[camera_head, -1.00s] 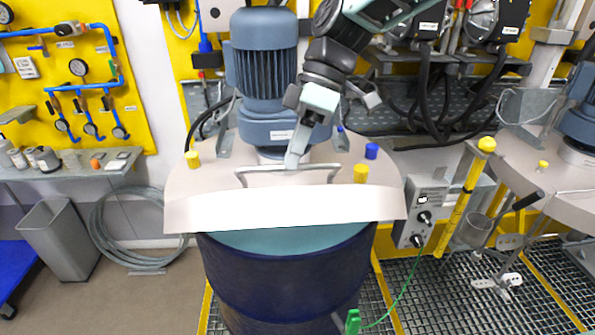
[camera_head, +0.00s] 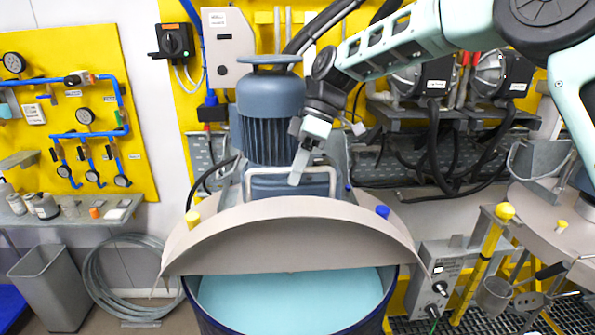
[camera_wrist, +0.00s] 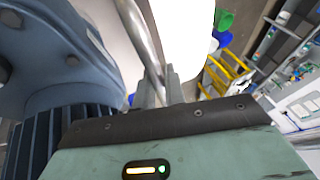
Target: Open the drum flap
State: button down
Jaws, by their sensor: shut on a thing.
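The drum flap (camera_head: 290,240) is a beige half-round lid part, tilted up with its front edge raised well above the drum rim. The dark blue drum (camera_head: 207,322) below it shows light blue contents (camera_head: 290,298). A bent metal handle (camera_head: 262,172) stands on the flap's upper side; its bar also shows in the wrist view (camera_wrist: 138,32). My gripper (camera_head: 297,178) is shut on the handle near its middle. In the wrist view, my gripper (camera_wrist: 165,88) is mostly hidden behind its own body.
The blue agitator motor (camera_head: 268,120) stands close behind the handle. A yellow knob (camera_head: 192,219) and a blue knob (camera_head: 382,212) sit at the flap's sides. A control box (camera_head: 437,280) and yellow post (camera_head: 484,262) stand at right. A grey bin (camera_head: 58,285) is at left.

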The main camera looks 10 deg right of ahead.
jog(key=shift+w+d+f, duration=0.1)
jog(key=shift+d+f, duration=0.05)
jog(key=shift+f, duration=0.3)
jog(key=c, duration=1.5)
grip_release()
jog(key=shift+w+r, duration=0.1)
jog(key=shift+r, duration=0.15)
jog(key=b+v, duration=0.2)
jog(key=v, duration=1.5)
jog(key=shift+w+r, duration=0.1)
jog(key=shift+r, duration=0.05)
